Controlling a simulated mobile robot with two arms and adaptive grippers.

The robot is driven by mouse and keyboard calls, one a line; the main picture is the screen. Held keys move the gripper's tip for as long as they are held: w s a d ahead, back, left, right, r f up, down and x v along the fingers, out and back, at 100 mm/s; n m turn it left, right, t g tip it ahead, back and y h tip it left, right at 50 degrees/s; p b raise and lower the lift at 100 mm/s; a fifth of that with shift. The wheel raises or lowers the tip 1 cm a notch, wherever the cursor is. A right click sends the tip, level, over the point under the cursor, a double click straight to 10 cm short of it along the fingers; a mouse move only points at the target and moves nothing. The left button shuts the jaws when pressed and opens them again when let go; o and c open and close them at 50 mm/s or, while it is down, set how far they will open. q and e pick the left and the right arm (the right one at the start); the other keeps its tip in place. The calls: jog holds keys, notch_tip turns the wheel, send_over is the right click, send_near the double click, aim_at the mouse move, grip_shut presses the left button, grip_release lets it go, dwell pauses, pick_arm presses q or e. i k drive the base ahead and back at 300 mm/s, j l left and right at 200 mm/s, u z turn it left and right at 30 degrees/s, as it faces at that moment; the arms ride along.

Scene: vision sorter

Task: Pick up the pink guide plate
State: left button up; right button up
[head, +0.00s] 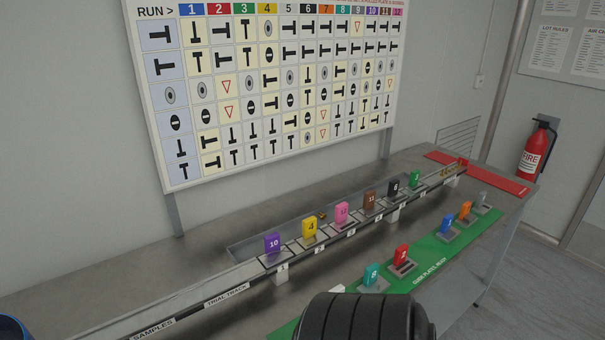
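The pink guide plate (341,214) stands upright in a slot on the trial track (222,296), between the yellow plate (309,228) on its left and the brown plate (369,201) on its right. Its number is too small to read surely. A black ribbed rounded part at the bottom middle looks like part of my own arm. Neither gripper's fingers show in the view.
Purple (272,244), black (394,188) and green (415,179) plates also stand on the track. A green mat (430,262) in front holds teal (371,275), red (401,257), blue (447,221) and orange (465,210) plates. A chart board (161,130) stands behind. A red mat (500,180) lies at the far right end.

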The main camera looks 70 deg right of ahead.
aim_at(343, 222)
jog(key=z, duration=2.6)
jog(key=i+l, duration=0.1)
jog(key=l+u, duration=0.05)
jog(key=l, duration=0.05)
